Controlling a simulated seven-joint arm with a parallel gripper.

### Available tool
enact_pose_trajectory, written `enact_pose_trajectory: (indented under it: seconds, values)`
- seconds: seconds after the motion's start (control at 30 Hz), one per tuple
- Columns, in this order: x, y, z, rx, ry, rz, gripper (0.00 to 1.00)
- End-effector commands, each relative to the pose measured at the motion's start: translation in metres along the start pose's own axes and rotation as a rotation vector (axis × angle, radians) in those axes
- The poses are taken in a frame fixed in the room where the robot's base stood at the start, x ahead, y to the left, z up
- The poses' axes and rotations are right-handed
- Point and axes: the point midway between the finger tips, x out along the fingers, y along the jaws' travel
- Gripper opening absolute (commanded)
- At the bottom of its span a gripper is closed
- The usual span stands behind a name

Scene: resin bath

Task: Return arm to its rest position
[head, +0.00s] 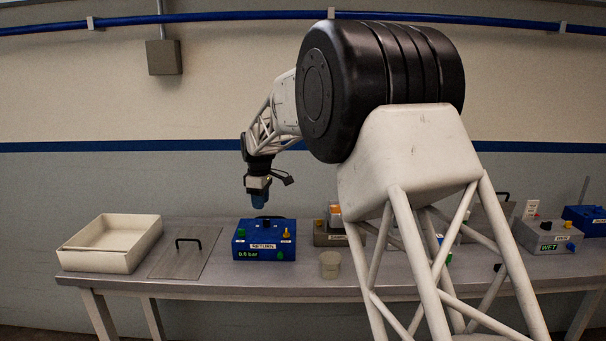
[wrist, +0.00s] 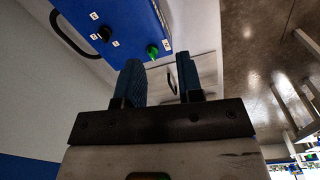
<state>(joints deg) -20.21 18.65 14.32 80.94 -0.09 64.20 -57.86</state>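My arm reaches from the right over the bench in the head view. My gripper (head: 258,197) points down above the blue box labelled RETURN (head: 264,253) and looks clear of it. In the wrist view my gripper (wrist: 161,75) shows two blue ribbed fingers with a gap between them. It is open and nothing is held. The blue box (wrist: 110,22) with its black and green knobs lies beyond the fingers in that view.
A white open tray (head: 112,240) and a grey lid with a black handle (head: 188,243) are left of the box. A small cup (head: 330,264) stands to its right. A grey WET box (head: 547,238) is at the far right. My arm hides part of the bench.

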Motion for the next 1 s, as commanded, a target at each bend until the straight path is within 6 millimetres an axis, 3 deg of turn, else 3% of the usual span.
enact_pose_trajectory:
  seconds: [0.4, 0.7, 1.0]
  values:
    - [-0.061, -0.061, 0.101, 0.242, 0.018, 0.032, 0.34]
    - [-0.090, -0.114, 0.169, 0.415, 0.033, 0.053, 0.34]
    - [-0.108, -0.175, 0.231, 0.586, 0.049, 0.072, 0.34]
